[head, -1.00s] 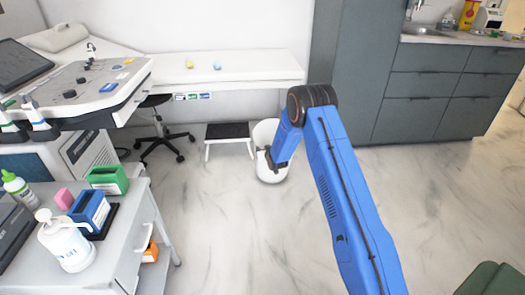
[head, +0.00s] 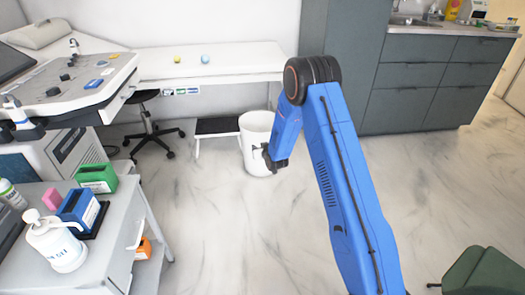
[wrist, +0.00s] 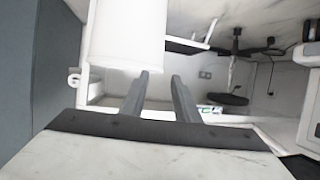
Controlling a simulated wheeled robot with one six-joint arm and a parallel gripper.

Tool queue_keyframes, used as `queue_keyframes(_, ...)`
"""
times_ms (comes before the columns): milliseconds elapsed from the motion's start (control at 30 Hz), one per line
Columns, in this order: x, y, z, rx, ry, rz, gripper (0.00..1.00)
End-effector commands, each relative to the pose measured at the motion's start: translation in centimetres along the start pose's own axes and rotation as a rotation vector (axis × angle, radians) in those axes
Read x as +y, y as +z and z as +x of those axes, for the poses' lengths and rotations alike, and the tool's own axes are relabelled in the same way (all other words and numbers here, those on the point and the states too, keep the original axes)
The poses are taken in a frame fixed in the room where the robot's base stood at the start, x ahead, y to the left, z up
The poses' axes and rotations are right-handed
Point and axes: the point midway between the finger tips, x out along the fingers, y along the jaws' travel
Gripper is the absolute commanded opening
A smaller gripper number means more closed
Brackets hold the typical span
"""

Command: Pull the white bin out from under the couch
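The white bin (head: 256,130) stands upright on the floor beside the low step stool, below the couch's front edge in the head view. I cannot tell how much of it is under the couch (head: 235,66). My gripper (head: 270,160) is in front of the bin's lower right side, covering part of it. In the wrist view the two fingers of my gripper (wrist: 160,76) are spread with a gap between them and nothing clearly held. The white bin (wrist: 125,35) fills the upper left there, near the left fingertip. Whether they touch is unclear.
A low step stool (head: 217,127) stands left of the bin, with a wheeled stool (head: 150,125) beyond it. Grey cabinets (head: 420,85) stand to the right. A white cart (head: 110,235) is at the near left and a green chair (head: 485,272) at the near right. The middle floor is clear.

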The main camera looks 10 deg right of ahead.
Motion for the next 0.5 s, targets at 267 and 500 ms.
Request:
queue_keyframes(267, 0.0, -0.1, -4.9, 0.002, 0.0, 0.0, 0.29)
queue_keyframes(500, 0.0, -0.1, -6.7, 0.002, 0.0, 0.0, 0.29)
